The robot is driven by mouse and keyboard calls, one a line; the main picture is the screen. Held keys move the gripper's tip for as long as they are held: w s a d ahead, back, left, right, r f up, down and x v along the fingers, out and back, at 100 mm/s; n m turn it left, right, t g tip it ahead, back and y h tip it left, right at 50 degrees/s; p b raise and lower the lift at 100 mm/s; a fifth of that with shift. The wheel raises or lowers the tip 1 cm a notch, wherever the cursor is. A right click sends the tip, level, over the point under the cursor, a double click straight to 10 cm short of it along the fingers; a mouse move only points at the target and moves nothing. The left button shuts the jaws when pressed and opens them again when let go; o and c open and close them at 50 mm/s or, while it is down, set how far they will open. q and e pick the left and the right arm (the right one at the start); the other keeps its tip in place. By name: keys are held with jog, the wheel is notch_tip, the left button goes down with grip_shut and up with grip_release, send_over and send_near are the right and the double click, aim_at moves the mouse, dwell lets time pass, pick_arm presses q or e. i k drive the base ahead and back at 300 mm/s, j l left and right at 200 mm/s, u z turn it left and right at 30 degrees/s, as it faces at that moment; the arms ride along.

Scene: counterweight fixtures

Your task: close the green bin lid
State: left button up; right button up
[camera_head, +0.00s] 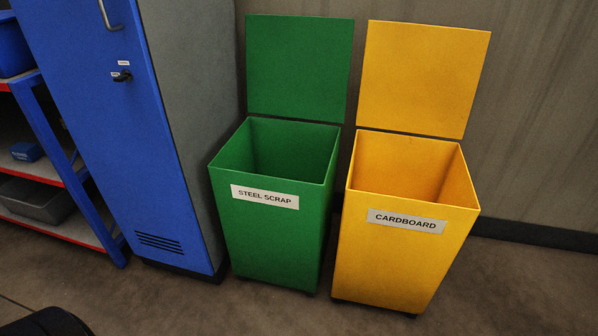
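The green bin (265,240) stands upright on the floor in the middle of the head view, with a white label reading "STEEL SCRAP". Its green lid (299,67) is open and stands upright behind the bin's rim, near the wall. The bin's open top faces up, and the part of the inside that shows looks empty; its bottom is hidden. Neither of my grippers is in view.
A yellow bin (390,258) labelled "CARDBOARD" stands close on the right, its yellow lid (424,78) also open. A blue cabinet (125,140) stands close on the left, beside a blue shelf rack (60,155). The floor in front is clear.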

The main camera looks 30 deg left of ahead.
aim_at(298, 66)
jog(key=i+j+z, duration=0.1)
jog(key=i, duration=0.8)
